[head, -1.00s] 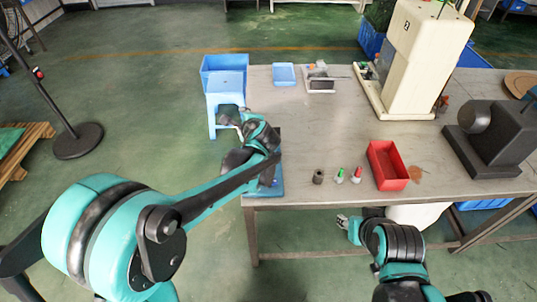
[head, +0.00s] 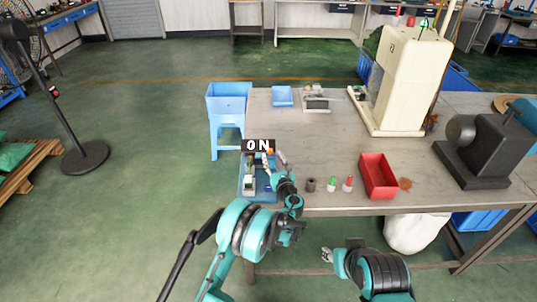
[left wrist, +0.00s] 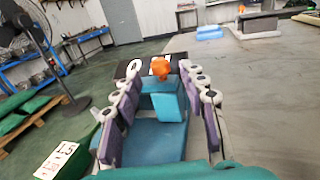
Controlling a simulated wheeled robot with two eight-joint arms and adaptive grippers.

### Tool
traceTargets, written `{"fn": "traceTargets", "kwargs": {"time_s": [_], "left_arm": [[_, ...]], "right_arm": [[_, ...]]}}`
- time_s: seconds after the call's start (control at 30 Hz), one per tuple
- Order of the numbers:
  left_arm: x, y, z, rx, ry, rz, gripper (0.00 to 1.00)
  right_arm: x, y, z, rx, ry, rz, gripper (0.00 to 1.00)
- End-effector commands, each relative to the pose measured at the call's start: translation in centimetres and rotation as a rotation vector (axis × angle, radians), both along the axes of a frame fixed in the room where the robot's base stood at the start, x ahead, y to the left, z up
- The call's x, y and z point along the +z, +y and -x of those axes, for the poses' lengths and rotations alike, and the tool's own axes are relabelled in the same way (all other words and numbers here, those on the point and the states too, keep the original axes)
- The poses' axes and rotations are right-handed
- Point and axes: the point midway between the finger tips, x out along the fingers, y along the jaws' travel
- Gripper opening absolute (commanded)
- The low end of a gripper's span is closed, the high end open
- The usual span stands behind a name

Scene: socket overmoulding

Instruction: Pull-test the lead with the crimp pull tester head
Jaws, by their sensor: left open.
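The pull tester (head: 245,192) stands on a blue base at the near left table corner, with a black "ON" sign (head: 257,145) above it. My left gripper (head: 277,161) is open at its right side. In the left wrist view, the open fingers (left wrist: 163,76) stand either side of a teal block (left wrist: 168,103) with an orange knob (left wrist: 161,68); I cannot tell whether they touch it. I cannot make out the lead. My right gripper (head: 327,254) is low in front of the table, apart from everything; its jaws are too small to judge.
A grey cylinder (head: 311,185), a green-tipped piece (head: 331,183), a red-tipped piece (head: 347,183) and a red tray (head: 379,176) line the front edge. A cream machine (head: 405,80) and a dark machine (head: 480,150) stand right. The table's middle is clear.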

Motion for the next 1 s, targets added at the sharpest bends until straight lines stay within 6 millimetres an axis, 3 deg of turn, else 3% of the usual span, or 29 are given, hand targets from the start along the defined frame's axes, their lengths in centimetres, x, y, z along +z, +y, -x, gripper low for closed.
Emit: {"fn": "traceTargets", "kwargs": {"time_s": [0.1,0.3,0.63,0.67,0.8,1.0], "left_arm": [[-0.3,0.6,-2.1,0.002,0.001,0.001,0.42],[-0.2,1.2,-4.4,0.001,0.0,0.003,0.42],[0.0,1.3,-4.9,0.0,0.0,0.004,0.42],[0.0,1.3,-4.9,0.001,0.0,0.004,0.4],[0.0,1.3,-4.9,0.001,0.0,0.004,0.03],[0.0,1.4,-4.9,0.001,0.0,0.004,0.0]], "right_arm": [[-0.8,0.0,0.0,0.0,0.0,0.0,0.4],[-1.4,0.0,0.0,0.0,0.0,0.0,0.4],[-1.5,0.0,0.0,0.0,0.0,0.0,0.4],[-1.5,0.0,0.0,0.0,0.0,0.0,0.4],[-1.5,0.0,0.0,0.0,0.0,0.0,0.4],[-1.5,0.0,0.0,0.0,0.0,0.0,0.4]]}}
